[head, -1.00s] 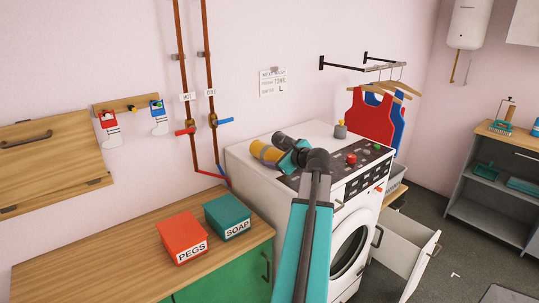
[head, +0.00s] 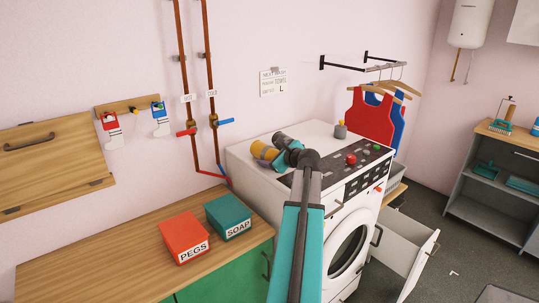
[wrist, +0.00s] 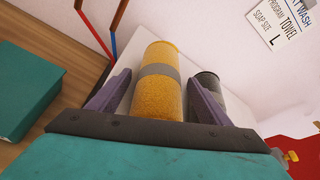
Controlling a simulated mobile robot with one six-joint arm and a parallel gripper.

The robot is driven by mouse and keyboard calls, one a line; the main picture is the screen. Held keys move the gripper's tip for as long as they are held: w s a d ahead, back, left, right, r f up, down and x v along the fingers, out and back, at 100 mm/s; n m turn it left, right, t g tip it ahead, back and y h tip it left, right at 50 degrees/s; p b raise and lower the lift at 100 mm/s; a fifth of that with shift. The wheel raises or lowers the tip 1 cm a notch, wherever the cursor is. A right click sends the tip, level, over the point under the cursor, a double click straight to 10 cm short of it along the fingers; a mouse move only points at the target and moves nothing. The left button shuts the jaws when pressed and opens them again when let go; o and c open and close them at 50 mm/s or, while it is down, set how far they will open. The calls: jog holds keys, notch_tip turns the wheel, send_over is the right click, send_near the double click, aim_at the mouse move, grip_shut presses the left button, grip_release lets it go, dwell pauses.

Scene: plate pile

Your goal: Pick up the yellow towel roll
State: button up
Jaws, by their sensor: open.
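The yellow towel roll (head: 259,148) lies on top of the white washing machine, near its back left. In the wrist view the yellow towel roll (wrist: 160,104) has a grey band and lies lengthwise between my two fingers. My gripper (wrist: 158,80) is open, one finger on each side of the roll; whether they touch it I cannot tell. In the head view my gripper (head: 273,154) partly hides the roll. A dark grey roll (wrist: 208,90) lies just right of the yellow one, beyond my right finger.
The washing machine (head: 245,172) has a control panel with knobs at its front. A teal soap box (head: 226,214) and a red pegs box (head: 181,236) stand on the wooden counter (head: 90,262) to the left. Red and blue pipe valves stick out from the wall behind.

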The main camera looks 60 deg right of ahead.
aim_at(265, 145)
dwell(0.4)
jog(key=c, duration=1.3)
jog(key=shift+o, duration=0.2)
jog(key=shift+r, duration=0.15)
jog(key=shift+r+b, duration=0.6)
jog(key=shift+r, duration=0.95)
jog(key=s+a+b, duration=0.1)
jog(key=s, duration=0.4)
jog(key=s+a+r+b, duration=0.1)
jog(key=s+a, duration=0.1)
jog(key=s, duration=0.3)
jog(key=s+a+b, duration=0.1)
jog(key=s+a, duration=0.1)
jog(key=s, duration=0.3)
jog(key=shift+a+r, duration=0.25)
jog(key=shift+r, duration=0.05)
